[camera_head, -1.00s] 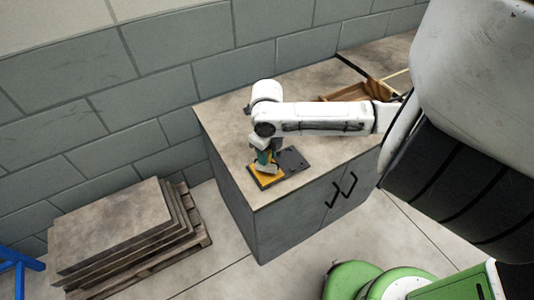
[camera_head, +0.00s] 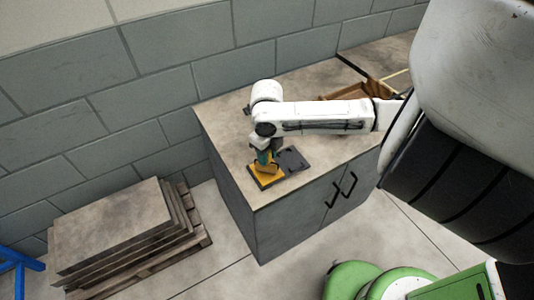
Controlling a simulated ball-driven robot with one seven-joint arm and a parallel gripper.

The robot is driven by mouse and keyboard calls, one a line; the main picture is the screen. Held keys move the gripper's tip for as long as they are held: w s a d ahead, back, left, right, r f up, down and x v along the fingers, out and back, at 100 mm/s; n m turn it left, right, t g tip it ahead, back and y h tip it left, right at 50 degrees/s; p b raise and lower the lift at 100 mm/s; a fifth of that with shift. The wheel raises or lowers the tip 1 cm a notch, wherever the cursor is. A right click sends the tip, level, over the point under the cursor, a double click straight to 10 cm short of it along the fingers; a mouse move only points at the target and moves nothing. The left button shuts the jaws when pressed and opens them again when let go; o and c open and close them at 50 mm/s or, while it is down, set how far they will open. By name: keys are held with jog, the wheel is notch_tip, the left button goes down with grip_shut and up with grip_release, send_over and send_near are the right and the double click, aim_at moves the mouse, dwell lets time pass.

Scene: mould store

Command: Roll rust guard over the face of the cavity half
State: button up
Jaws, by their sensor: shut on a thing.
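My gripper (camera_head: 263,146) points down over the near left part of the cabinet top. It is shut on a roller (camera_head: 264,156), of which a teal part and an amber part show below the jaws. The roller is over a flat plate with a yellow face (camera_head: 264,180) and a dark edge, which looks like the cavity half. Whether the roller touches the face is too small to tell. A dark grey plate (camera_head: 293,159) lies beside it to the right. My gripper and the roller hide part of the yellow face.
The grey cabinet (camera_head: 232,125) has black handles on its front. A brown wooden tray (camera_head: 352,91) is farther back, partly behind my arm. Slabs on a pallet (camera_head: 115,225) stand on the floor at left. A blue frame (camera_head: 22,262) is at the far left.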

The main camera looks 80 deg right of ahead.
jog(key=shift+r+p, duration=2.7)
jog(key=shift+r, duration=0.8)
jog(key=shift+w+a, duration=0.1)
